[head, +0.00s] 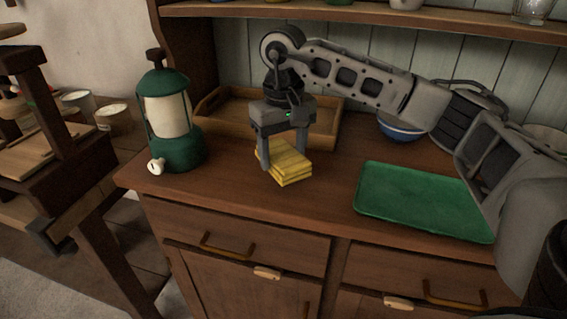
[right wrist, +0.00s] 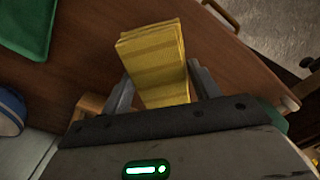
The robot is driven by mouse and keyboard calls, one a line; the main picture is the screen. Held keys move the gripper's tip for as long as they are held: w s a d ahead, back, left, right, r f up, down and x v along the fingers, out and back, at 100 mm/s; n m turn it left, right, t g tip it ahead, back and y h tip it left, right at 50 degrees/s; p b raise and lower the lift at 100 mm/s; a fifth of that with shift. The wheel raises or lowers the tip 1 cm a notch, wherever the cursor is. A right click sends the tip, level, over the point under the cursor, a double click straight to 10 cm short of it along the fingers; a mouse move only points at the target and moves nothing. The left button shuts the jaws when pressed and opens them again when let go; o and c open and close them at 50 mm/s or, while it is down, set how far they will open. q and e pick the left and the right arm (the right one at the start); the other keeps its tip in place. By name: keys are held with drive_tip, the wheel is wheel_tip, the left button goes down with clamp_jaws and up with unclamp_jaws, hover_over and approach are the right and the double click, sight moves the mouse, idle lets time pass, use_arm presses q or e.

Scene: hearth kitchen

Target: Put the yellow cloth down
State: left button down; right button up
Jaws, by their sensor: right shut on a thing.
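The yellow cloth (head: 286,164) is a folded, striped stack at the middle of the brown wooden counter (head: 225,196). My right gripper (head: 282,158) points down over it, with its fingers at the cloth's sides. It is shut on the cloth. In the right wrist view the cloth (right wrist: 155,62) sits between the two fingers of the gripper (right wrist: 160,92). The cloth is at or very near the counter top; I cannot tell whether it touches. My left gripper is not in view.
A green lantern (head: 168,115) stands left of the cloth near the counter's left end. A wooden tray (head: 225,108) lies behind the gripper. A green tray (head: 420,200) lies to the right, with bare counter between it and the cloth. A blue bowl (head: 399,130) sits at the back.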

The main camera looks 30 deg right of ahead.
sight(284, 154)
drive_tip(key=f, duration=0.3)
drive_tip(key=shift+w+d+f, duration=0.15)
drive_tip(key=shift+d+f, duration=0.05)
drive_tip(key=shift+f, duration=0.15)
drive_tip(key=shift+f, duration=0.15)
drive_tip(key=o, duration=0.9)
drive_tip(key=shift+r, duration=0.6)
wheel_tip(284, 154, up, 11)
drive_tip(key=shift+r, duration=0.1)
